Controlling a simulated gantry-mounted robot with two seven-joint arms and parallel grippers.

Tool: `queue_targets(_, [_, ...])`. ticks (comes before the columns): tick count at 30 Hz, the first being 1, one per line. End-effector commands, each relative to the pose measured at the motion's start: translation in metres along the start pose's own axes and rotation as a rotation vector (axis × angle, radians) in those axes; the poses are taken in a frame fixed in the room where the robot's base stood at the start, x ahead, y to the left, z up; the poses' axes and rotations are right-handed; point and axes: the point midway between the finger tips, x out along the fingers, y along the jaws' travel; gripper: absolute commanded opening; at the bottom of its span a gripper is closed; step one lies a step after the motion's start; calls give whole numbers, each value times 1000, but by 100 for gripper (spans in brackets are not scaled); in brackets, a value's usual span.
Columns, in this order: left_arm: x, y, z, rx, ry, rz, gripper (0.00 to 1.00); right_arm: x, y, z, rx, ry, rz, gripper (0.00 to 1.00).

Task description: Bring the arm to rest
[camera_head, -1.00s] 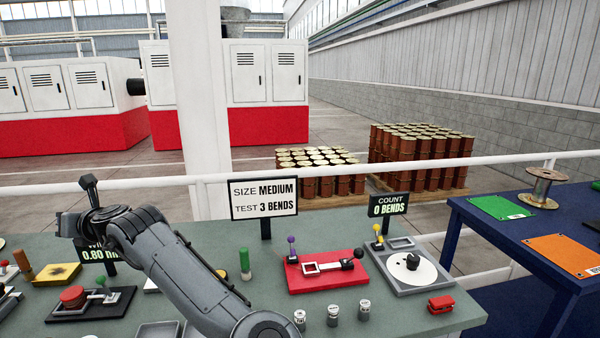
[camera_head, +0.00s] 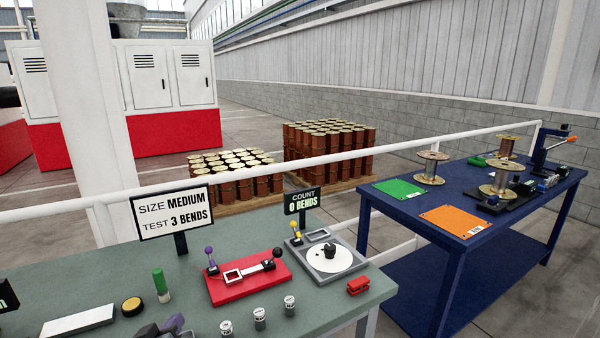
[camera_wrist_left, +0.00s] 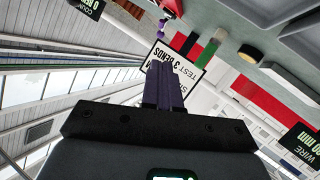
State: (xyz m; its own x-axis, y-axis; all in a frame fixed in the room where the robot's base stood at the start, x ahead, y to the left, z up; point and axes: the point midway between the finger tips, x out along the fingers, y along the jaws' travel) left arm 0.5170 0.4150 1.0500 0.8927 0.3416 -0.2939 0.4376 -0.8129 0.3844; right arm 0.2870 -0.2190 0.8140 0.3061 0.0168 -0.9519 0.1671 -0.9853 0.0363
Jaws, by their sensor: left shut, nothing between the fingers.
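My left gripper (camera_head: 172,323) shows only in part at the bottom edge of the head view, low over the near side of the grey-green table (camera_head: 75,270). In the left wrist view its two purple fingers (camera_wrist_left: 163,85) are together with nothing between them. The wrist view is tilted and shows the size sign (camera_wrist_left: 190,70) upside down behind the fingers. The rest of the left arm is out of the head view. My right gripper is in neither view.
The table holds a red fixture (camera_head: 243,290), a turntable unit (camera_head: 325,277), a red block (camera_head: 358,286), a green cylinder (camera_head: 161,283) and several small canisters (camera_head: 260,318). A blue table (camera_head: 415,215) with spools (camera_head: 432,167) stands right. A white rail (camera_head: 385,150) runs behind.

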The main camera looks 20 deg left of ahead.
Motion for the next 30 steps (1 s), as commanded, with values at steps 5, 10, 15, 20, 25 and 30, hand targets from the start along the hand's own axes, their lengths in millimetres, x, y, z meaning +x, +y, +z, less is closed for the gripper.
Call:
queue_targets(5, [-41, 1, 134, 302, -356, 21, 0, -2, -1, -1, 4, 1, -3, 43])
queue_targets(10, [-103, -9, 231, 535, -651, 71, 0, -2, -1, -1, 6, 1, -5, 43])
queue_targets(15, [-168, -23, 296, 707, -889, 132, 0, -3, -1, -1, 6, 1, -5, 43])
queue_targets(20, [-214, -20, 299, 797, -1013, 178, 0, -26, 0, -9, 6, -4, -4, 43])
queue_targets(25, [-226, -3, 260, 793, -1010, 175, 0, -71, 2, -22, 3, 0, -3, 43])
queue_targets(30, [-241, 18, 212, 792, -1008, 174, 0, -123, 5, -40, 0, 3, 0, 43])
